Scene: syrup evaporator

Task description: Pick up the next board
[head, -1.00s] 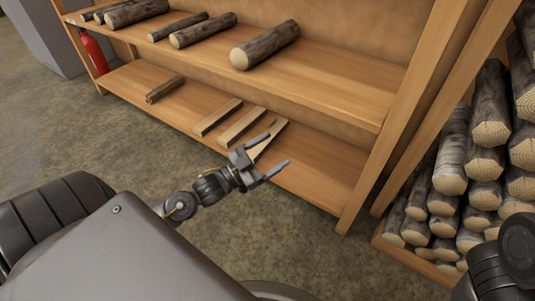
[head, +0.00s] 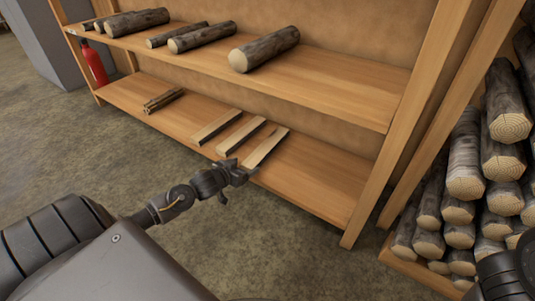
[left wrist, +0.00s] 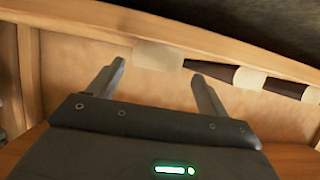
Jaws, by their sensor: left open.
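Three pale boards lie side by side on the lower shelf: a left board (head: 216,127), a middle board (head: 241,136) and a right board (head: 266,147). My left gripper (head: 237,184) is open and empty, low in front of the shelf, close to the near end of the right board. I cannot tell whether it touches anything. In the left wrist view its two fingers (left wrist: 160,72) stand apart, with a pale block-like end (left wrist: 157,55) just beyond and between the tips; it looks like a board end. My right gripper is out of view.
The lower shelf (head: 310,181) is bare right of the boards; a small stick bundle (head: 163,100) lies to their left. Several logs, including a thick log (head: 264,50), lie on the upper shelf. A log stack (head: 465,180) stands right. A red extinguisher (head: 94,65) is far left.

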